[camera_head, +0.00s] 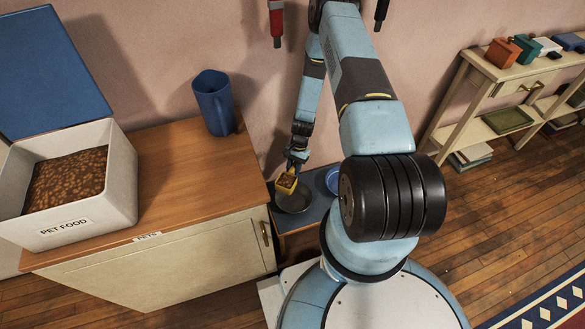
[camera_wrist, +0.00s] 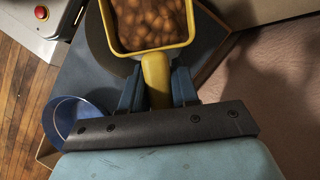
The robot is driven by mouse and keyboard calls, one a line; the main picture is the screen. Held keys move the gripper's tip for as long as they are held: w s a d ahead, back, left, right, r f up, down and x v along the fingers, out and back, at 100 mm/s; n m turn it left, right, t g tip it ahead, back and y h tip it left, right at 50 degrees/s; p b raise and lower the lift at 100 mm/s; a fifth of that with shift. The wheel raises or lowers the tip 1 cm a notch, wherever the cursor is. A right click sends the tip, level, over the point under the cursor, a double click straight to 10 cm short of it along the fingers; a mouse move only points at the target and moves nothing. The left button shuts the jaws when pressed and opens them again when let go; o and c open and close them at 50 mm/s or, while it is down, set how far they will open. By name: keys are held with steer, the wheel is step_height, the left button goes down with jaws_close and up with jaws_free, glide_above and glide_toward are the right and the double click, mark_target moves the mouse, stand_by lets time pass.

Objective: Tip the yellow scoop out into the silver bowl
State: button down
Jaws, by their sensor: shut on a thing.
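The yellow scoop (camera_head: 286,181) is filled with brown pet food pellets, which show clearly in the wrist view (camera_wrist: 149,20). My gripper (camera_wrist: 158,88) is shut on the scoop's yellow handle (camera_wrist: 156,76). In the head view my gripper (camera_head: 297,160) holds the scoop above the silver bowl (camera_head: 294,201). The scoop looks about level, with the food still inside. The bowl sits on a low blue-grey stand beside the cabinet. In the wrist view the scoop covers much of the bowl (camera_wrist: 98,42), so what is inside it is mostly hidden.
A blue bowl (camera_head: 333,180) stands right of the silver bowl, partly behind my arm. An open white pet food bin (camera_head: 125,180) and a blue jug (camera_head: 214,103) stand on the wooden cabinet (camera_head: 185,165). A shelf (camera_head: 480,110) with small boxes stands at the right.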

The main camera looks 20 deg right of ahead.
mark_target(293, 174)
steer(key=shift+w+f+n+t+y, duration=0.1)
steer(key=shift+f+n+t+y, duration=0.4)
steer(key=shift+f+t+y, duration=1.3)
steer(key=shift+s+d+r+n+t+y, duration=0.1)
steer(key=shift+r+n+t+y, duration=0.25)
steer(key=shift+t+y, duration=0.55)
steer(key=shift+s+d+r+n+t+y, duration=0.15)
steer(key=shift+r+n+t+y, duration=0.2)
steer(key=shift+t+y, duration=0.55)
steer(key=shift+s+d+r+n+t+y, duration=0.1)
steer(key=shift+r+n+t+y, duration=0.35)
steer(key=shift+y, duration=0.75)
steer(key=shift+s+d+r+n+t+y, duration=0.15)
steer(key=shift+s+n+t+y, duration=0.2)
steer(key=shift+y, duration=0.35)
steer(key=shift+d+r+n+t+y, duration=0.15)
steer(key=shift+t+y, duration=0.25)
steer(key=shift+y, duration=0.3)
steer(key=shift+a+f+m+g+h, duration=0.1)
steer(key=shift+a+m+g+h, duration=0.1)
steer(key=shift+m+g+h, duration=0.15)
steer(key=shift+w+f+h, duration=0.1)
steer(key=shift+h, duration=0.45)
